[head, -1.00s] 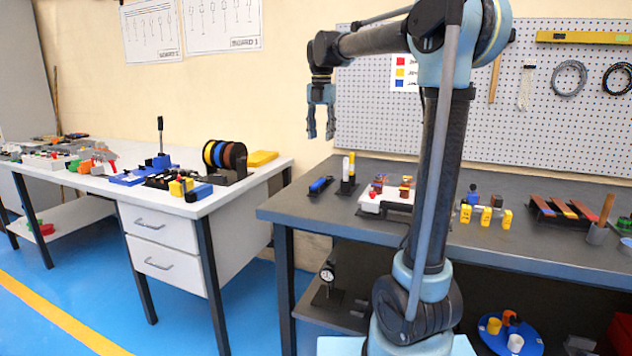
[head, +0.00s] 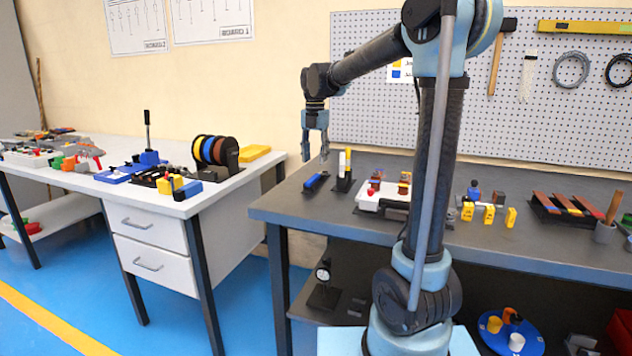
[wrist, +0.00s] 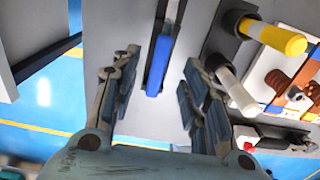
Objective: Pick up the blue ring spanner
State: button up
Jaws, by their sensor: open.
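In the wrist view the blue bar (wrist: 157,68) appears beyond and between the open fingers of my gripper (wrist: 160,95), running roughly along the picture's vertical. The fingers look apart from it.
Yellow and white upright cylinders (head: 345,165) stand in a dark holder just right of the blue bar. A white tray (head: 370,203) with small parts is farther right. The bench's left edge is close. A white desk (head: 130,198) stands at left.

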aim_at(316, 175)
jog(key=shift+d+f, duration=0.1)
jog(key=shift+f, duration=3.1)
grip_shut()
